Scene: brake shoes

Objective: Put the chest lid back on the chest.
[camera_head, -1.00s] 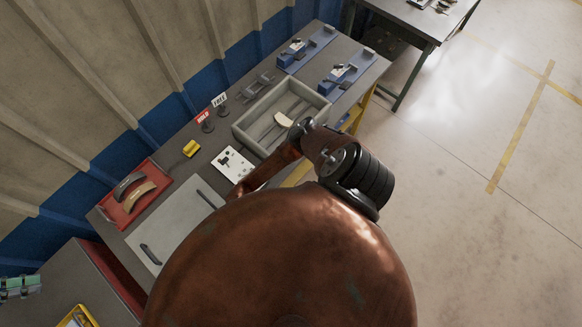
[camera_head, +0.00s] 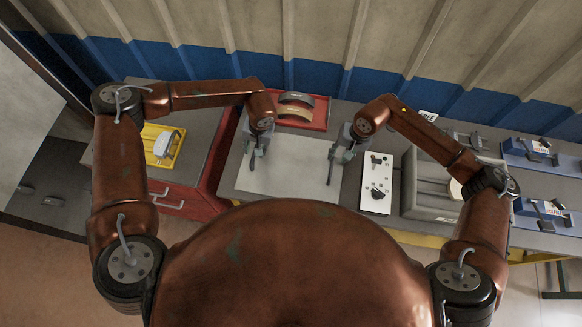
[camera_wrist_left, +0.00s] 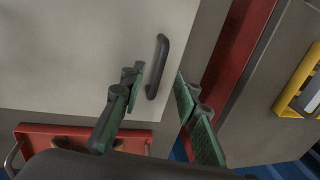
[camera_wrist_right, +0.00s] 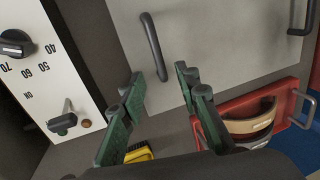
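The chest lid (camera_head: 288,178) is a flat pale grey panel with two dark bar handles, lying on the workbench. My left gripper (camera_head: 255,150) is open above its left handle; in the left wrist view that handle (camera_wrist_left: 157,68) lies just beyond the gap between the fingers (camera_wrist_left: 158,105). My right gripper (camera_head: 342,150) is open above the right handle; in the right wrist view this handle (camera_wrist_right: 153,46) lies beyond the open fingers (camera_wrist_right: 160,95). Neither gripper visibly touches a handle. The chest (camera_head: 409,180) is a grey open box at the right, partly hidden by my right arm, with a pale brake shoe (camera_head: 455,189) inside.
A white control panel (camera_head: 376,183) with knobs sits between lid and chest. A red tray (camera_head: 318,118) with brake shoes lies behind the lid. Blue fixtures (camera_head: 540,222) stand right of the chest. A yellow tray (camera_head: 162,145) is on a red cabinet at left.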

